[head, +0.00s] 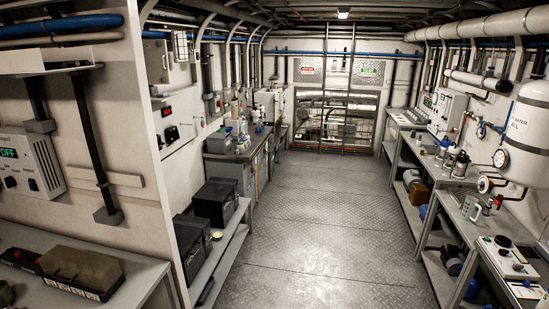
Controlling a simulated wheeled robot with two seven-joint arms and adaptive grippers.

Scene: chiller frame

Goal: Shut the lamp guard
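Neither of my grippers is in the head view.
Low shelving with black boxes (215,201) runs along the left wall. Benches with instruments and a white tank (527,135) line the right. The metal floor (310,220) between is clear.

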